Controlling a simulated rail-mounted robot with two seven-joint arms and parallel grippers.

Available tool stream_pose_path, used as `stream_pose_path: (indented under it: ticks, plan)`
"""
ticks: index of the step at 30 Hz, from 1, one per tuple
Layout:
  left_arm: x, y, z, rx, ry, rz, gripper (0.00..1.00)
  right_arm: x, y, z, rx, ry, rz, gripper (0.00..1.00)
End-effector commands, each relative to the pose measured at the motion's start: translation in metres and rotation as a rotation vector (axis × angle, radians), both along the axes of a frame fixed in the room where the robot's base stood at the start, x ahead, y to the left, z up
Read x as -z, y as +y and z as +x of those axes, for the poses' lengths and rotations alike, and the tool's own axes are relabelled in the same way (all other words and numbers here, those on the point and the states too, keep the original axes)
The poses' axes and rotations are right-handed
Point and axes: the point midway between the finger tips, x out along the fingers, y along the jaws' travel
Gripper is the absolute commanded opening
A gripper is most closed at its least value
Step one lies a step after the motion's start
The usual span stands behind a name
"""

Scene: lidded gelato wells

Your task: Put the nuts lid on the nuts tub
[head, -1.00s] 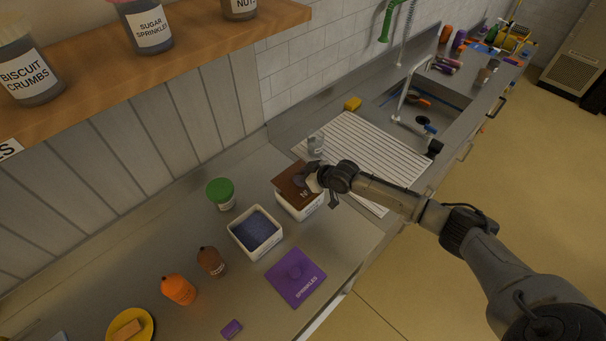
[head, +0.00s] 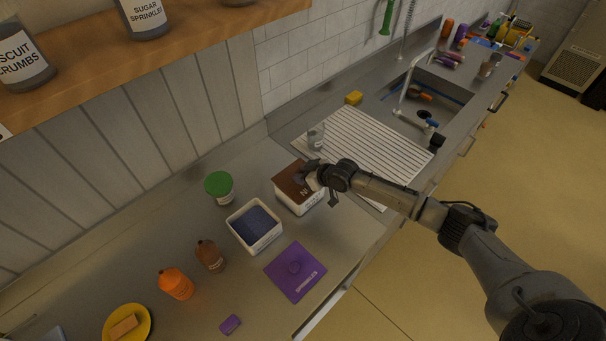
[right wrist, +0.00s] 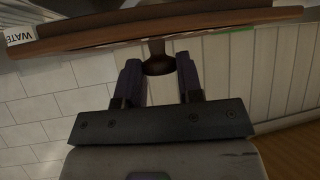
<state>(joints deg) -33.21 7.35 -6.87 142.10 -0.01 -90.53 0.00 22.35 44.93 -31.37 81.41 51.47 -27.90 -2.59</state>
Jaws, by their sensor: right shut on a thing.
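The brown nuts lid (head: 289,181) lies level over the white nuts tub (head: 301,207) in the head view, its edges close to in line with the tub's rim. Whether it is fully seated cannot be told. My right gripper (head: 312,178) is shut on the lid's knob. In the right wrist view, the knob (right wrist: 157,62) is between the fingers of the gripper (right wrist: 158,82), and the lid (right wrist: 200,22) is seen edge-on. The tub's inside is hidden by the lid. My left gripper is not in view.
An open white tub with dark contents (head: 254,228) stands beside the nuts tub. A purple sprinkles lid (head: 296,272) lies in front. A green-lidded jar (head: 218,187) stands behind, and a ribbed drainboard (head: 365,142) lies to the right. A wooden shelf (head: 200,32) overhangs the back left.

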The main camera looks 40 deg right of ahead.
Motion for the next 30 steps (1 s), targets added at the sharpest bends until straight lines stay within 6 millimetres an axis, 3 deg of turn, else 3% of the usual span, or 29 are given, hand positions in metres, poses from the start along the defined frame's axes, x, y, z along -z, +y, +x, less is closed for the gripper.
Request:
stream_pose_path:
  ticks: [30]
  plan:
    - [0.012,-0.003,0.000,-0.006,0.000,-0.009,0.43,0.015,0.000,0.000,0.000,0.000,0.000,0.01]
